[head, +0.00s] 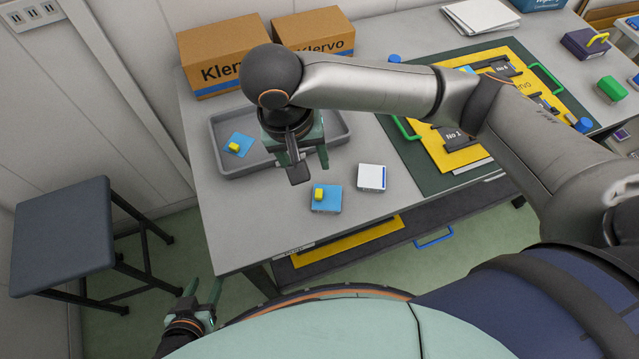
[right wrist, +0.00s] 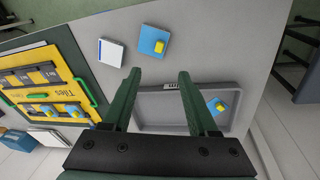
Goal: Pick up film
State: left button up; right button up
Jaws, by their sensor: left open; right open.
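Nothing in view is plainly marked as film, so I cannot tell which piece it is. A blue square piece with a yellow knob (head: 325,201) lies on the grey table. A white square piece with a blue edge (head: 371,177) lies to its right. A similar blue piece with a yellow knob (head: 238,144) lies in the grey tray (head: 228,172). My right gripper (head: 311,160) is open and empty above the tray's right end; its fingers also show in the right wrist view (right wrist: 159,76). My left gripper (head: 205,289) is open and empty, low beyond the table's front edge.
Two Klervo cartons (head: 222,54) stand behind the tray. A yellow panel with green handles (head: 455,155) lies on a dark green mat (head: 424,178) at right. A dark stool (head: 66,232) stands left of the table. The table's front left is clear.

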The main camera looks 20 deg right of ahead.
send_near(318, 195)
jog(key=f, duration=0.1)
jog(key=shift+w+d+f, duration=0.1)
jog(key=shift+w+f, duration=0.1)
jog(key=shift+f, duration=0.3)
jog(key=shift+w+d+f, duration=0.15)
jog(key=shift+w+f, duration=0.1)
jog(key=shift+f, duration=0.25)
jog(key=shift+s+d+f+b, duration=0.15)
jog(key=shift+f+b, duration=0.2)
jog(key=shift+f, duration=0.55)
jog(key=shift+w+d+f+b, duration=0.15)
jog(key=shift+f+b, duration=0.15)
jog(key=shift+f, duration=0.6)
jog(key=shift+s+d+f+b, duration=0.15)
jog(key=shift+f+b, duration=0.2)
jog(key=shift+f, duration=0.55)
grip_shut()
